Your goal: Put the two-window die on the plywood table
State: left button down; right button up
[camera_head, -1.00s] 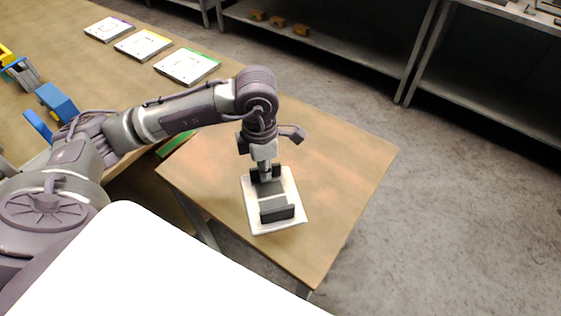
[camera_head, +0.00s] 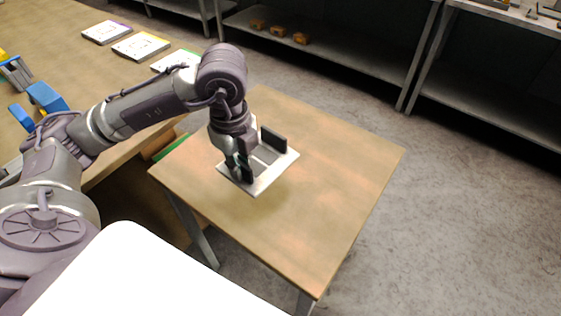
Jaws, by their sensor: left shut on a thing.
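The small plywood table (camera_head: 325,190) stands in the middle of the view. My left gripper (camera_head: 258,154) points down over it, shut on a flat white die (camera_head: 266,183), with dark fingers along two of its sides. The die looks level, over the table's back left part. I cannot tell whether it touches the top. The gripper hides much of its face, so I cannot make out its windows. My right gripper is not in view.
A larger wooden table at the left bears three white dies with coloured edges: purple (camera_head: 106,32), yellow (camera_head: 141,47) and green (camera_head: 173,60). Blue parts (camera_head: 50,98) lie nearer. The plywood table's front and right are clear. Metal shelves (camera_head: 340,55) stand behind.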

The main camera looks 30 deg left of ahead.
aim_at(269, 149)
pick_arm(q)
jog(key=shift+w+n, duration=0.1)
jog(key=shift+n, duration=0.2)
jog(key=w+f, duration=0.2)
jog(key=w, duration=0.1)
jog(key=w+f+p, duration=0.1)
jog(key=w+f, duration=0.1)
jog(key=w, duration=0.2)
jog(key=w+f, duration=0.2)
jog(key=w, duration=0.2)
jog(key=shift+w+a+f, duration=0.1)
jog(key=shift+w+f, duration=0.05)
jog(key=shift+f, duration=0.2)
notch_tip(269, 149, down, 4)
jog(key=shift+r+p, duration=0.1)
jog(key=shift+p, duration=0.45)
jog(key=shift+f, duration=0.2)
jog(key=shift+w, duration=0.1)
jog(key=shift+f, duration=0.2)
jog(key=c, duration=1.3)
grip_release()
jog(key=shift+o, duration=0.5)
